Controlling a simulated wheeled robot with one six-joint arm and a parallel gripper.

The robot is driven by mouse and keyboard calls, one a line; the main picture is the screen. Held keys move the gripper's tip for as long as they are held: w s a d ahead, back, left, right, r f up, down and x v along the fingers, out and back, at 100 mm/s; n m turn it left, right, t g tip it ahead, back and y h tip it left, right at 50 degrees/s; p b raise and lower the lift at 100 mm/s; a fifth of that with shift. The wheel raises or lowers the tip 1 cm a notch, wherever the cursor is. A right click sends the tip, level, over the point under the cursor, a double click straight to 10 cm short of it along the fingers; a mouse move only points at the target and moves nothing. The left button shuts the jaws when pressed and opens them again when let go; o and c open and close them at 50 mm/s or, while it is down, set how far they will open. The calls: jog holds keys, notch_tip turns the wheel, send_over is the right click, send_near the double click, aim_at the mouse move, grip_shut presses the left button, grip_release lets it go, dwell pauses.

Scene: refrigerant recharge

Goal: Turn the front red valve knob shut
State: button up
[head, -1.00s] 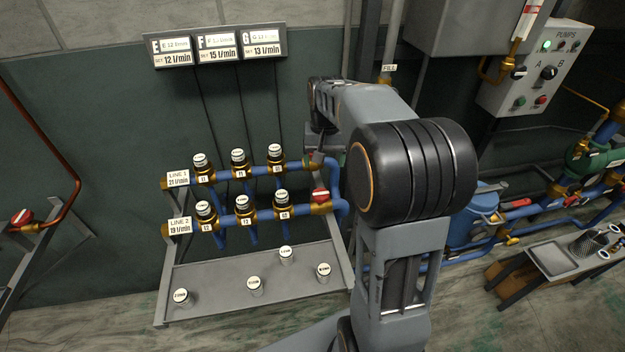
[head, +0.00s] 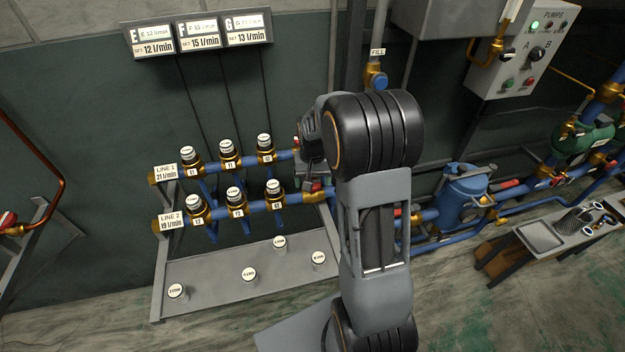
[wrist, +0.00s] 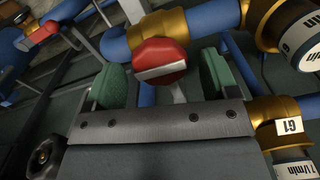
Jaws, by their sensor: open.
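A red valve knob (wrist: 160,58) with a pale bar across its face sits on a brass valve body in the wrist view. My gripper (wrist: 160,82) is open, with one green pad on either side of the knob. Gaps show between the knob and both pads, so nothing is gripped. In the head view my gripper is mostly hidden behind my arm at the right end of the blue pipe lines, and a bit of red (head: 312,186) shows just below it. I cannot tell from the head view how the knob is turned.
Several brass valves with white caps stand on the two blue lines (head: 232,208) left of my gripper. Loose white-capped pieces (head: 249,275) stand on the grey shelf below. Another red handle (wrist: 42,32) shows at the upper left of the wrist view. A blue tank (head: 463,190) stands to the right.

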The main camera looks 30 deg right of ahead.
jog(key=shift+f, duration=0.25)
jog(key=shift+c, duration=0.2)
jog(key=c, duration=0.9)
